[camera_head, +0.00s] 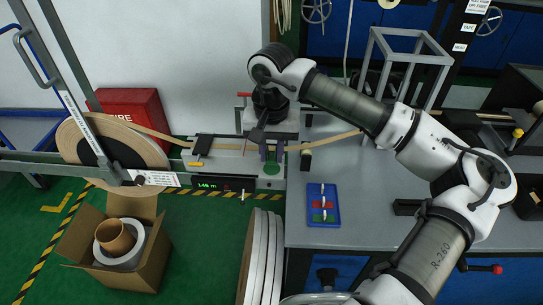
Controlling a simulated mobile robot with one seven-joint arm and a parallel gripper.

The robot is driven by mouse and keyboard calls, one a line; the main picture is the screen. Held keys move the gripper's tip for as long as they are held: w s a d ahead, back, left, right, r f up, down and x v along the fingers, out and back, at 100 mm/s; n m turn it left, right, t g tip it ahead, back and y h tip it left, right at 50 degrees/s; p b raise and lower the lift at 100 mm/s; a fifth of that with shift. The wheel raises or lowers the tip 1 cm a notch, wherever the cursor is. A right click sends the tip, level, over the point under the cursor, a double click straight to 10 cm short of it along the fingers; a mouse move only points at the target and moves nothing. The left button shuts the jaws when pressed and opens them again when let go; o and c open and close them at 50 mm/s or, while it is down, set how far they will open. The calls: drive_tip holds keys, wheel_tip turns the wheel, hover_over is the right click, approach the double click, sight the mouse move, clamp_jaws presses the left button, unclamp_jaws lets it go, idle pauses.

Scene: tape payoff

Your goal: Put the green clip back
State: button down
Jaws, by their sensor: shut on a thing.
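My gripper (257,134) points down over the tape machine's grey top (225,160). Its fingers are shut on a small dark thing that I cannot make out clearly. I cannot tell whether it is the green clip. A blue tray (314,188) lies on the grey table, right of and below my gripper. It has red (317,204) and green (318,217) patches with small white pieces by them. I cannot tell whether the green patch is a clip or a marked slot. A round green spot (271,169) shows on the machine's front right.
A tan tape runs from the large reel (78,148) across the machine to the right. A dark block (407,207) sits on the table (360,228). A metal frame (410,60) stands behind. A cardboard box (75,245) and upright rolls (262,255) stand on the floor.

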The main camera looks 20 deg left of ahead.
sight(271, 151)
drive_tip(key=shift+f, duration=1.2)
drive_tip(key=shift+f, duration=0.2)
drive_tip(key=c, duration=1.2)
unclamp_jaws()
drive_tip(key=shift+r, duration=0.1)
wheel_tip(271, 151, up, 12)
drive_tip(key=shift+r+b, duration=0.15)
drive_tip(key=shift+b, duration=0.65)
